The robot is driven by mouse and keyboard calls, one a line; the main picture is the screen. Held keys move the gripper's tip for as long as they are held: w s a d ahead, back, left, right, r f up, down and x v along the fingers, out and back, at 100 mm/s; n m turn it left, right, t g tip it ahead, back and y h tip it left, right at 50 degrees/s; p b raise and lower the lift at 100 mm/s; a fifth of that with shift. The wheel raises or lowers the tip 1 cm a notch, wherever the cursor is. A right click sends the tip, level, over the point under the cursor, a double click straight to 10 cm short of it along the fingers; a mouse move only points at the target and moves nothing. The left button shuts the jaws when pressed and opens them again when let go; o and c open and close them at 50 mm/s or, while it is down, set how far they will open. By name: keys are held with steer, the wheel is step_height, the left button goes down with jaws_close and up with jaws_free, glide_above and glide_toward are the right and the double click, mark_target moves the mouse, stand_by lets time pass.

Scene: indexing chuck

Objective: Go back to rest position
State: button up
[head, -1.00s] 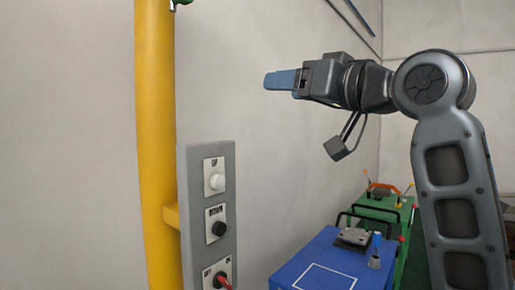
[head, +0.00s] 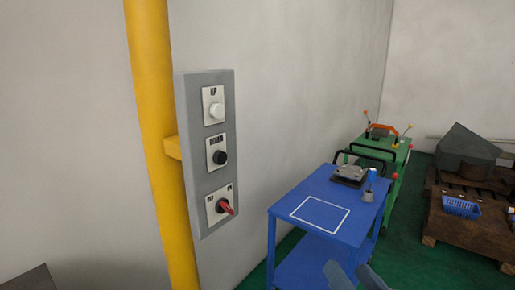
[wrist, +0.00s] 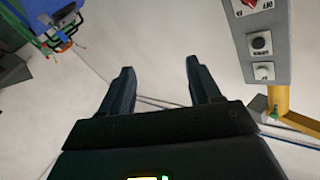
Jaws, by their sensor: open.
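My gripper (wrist: 160,75) is open and empty in the wrist view, its two dark fingers apart with pale wall behind them. In the head view only the blue fingertips of my gripper (head: 352,276) show at the bottom edge, in front of the blue cart (head: 285,212). The rest of my arm is out of the head view.
A grey control panel (head: 189,165) with a white button, a black button and a red switch (head: 224,207) hangs on a yellow post (head: 158,110). A green machine (head: 398,160) stands behind the cart. A wooden pallet (head: 432,228) with a blue basket (head: 461,207) is at right.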

steer(key=s+d+f+h, duration=0.2)
steer(key=s+f, duration=0.4)
steer(key=s, duration=0.4)
steer(key=s+d+n+g, duration=0.1)
steer(key=s+d, duration=0.1)
steer(key=s, duration=1)
steer(key=s+d+n+g+h, duration=0.1)
steer(key=s+d, duration=0.1)
steer(key=s, duration=1.1)
steer(key=shift+s+f+h, duration=0.15)
steer(key=shift+f+h, duration=0.1)
steer(key=shift+h, duration=0.05)
steer(key=shift+d, duration=0.1)
